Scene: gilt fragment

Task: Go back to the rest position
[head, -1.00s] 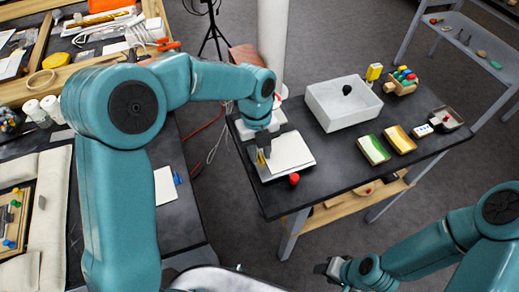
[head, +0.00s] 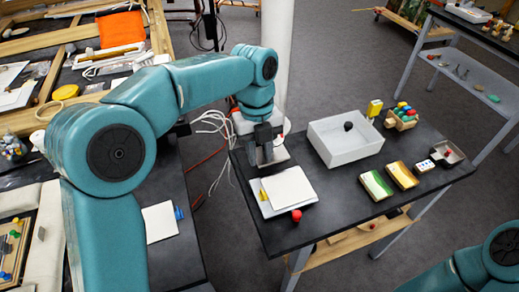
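My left gripper (head: 264,155) points down above the black table (head: 330,205), over the back edge of two stacked white sheets or boards (head: 292,187). It looks clear of them, and nothing shows held in it. Its fingers are small and partly dark, so I cannot tell how far apart they are. A small yellow piece (head: 263,194) lies at the left edge of the white stack. A red ball-like thing (head: 296,215) is at its front edge. My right arm shows at the bottom right, with its gripper outside the picture.
A white bin (head: 330,147) with a dark lump inside stands behind the stack. Green (head: 376,185) and orange (head: 402,175) trays lie right of it, with a block holder (head: 402,118) farther back. A cluttered bench is on the left.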

